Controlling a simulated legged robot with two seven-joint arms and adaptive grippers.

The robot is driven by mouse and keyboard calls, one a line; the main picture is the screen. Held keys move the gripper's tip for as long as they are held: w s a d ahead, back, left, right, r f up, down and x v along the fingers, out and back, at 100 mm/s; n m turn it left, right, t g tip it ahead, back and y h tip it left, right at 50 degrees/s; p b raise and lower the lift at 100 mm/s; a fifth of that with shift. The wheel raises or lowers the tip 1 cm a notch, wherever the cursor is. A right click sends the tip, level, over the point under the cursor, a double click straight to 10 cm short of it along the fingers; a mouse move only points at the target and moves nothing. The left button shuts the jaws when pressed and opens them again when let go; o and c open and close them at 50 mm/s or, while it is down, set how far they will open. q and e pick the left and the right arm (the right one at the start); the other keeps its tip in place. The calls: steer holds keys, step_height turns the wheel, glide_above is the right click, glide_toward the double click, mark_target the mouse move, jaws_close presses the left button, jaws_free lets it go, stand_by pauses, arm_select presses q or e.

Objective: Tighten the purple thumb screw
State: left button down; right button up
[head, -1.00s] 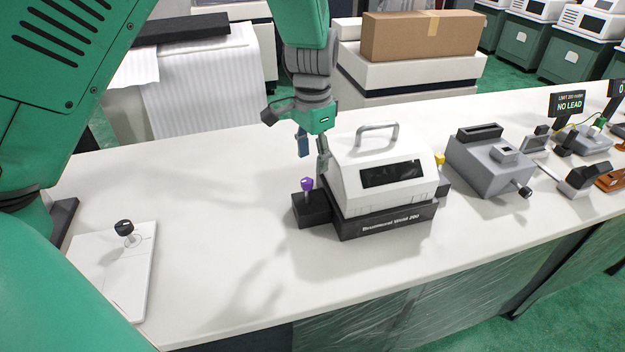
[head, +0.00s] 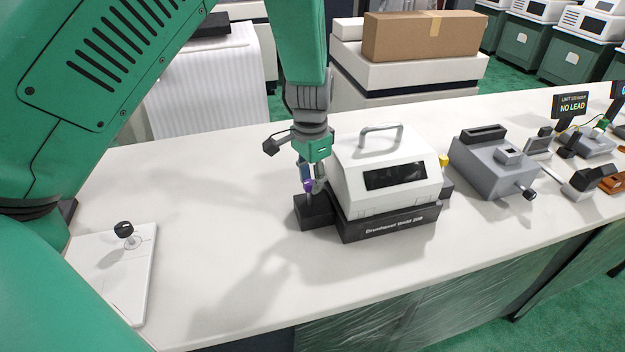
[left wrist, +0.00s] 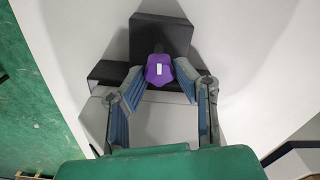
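The purple thumb screw (head: 308,186) stands upright on a black block at the left end of the white machine (head: 385,170). In the left wrist view the purple knob (left wrist: 159,70) has a small white mark and sits between the fingertips. My left gripper (head: 308,178) points down over the screw from behind and above. Its two fingers (left wrist: 161,72) flank the knob, open, with a narrow gap visible on the left side; contact on the right side is unclear. My right gripper is in neither view.
A white plate (head: 125,285) with a black knob (head: 124,229) lies at the left. A grey device (head: 495,165) stands right of the machine, with a "NO LEAD" display (head: 571,105) beyond it. The white tabletop is clear left of the black block.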

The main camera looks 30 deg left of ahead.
arm_select(q)
steer(key=shift+s+a+f, duration=0.2)
steer(key=shift+s, duration=0.1)
steer(key=shift+d, duration=0.3)
steer(key=shift+r, duration=0.1)
steer(key=m+p, duration=0.2)
steer(key=p, duration=0.1)
steer(key=shift+a, duration=0.15)
steer(key=shift+m+p, duration=0.3)
steer(key=shift+m, duration=0.3)
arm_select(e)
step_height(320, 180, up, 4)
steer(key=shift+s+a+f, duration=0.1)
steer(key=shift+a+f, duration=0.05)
arm_select(q)
steer(key=c, duration=1.3)
jaws_free()
steer(key=shift+o, duration=0.2)
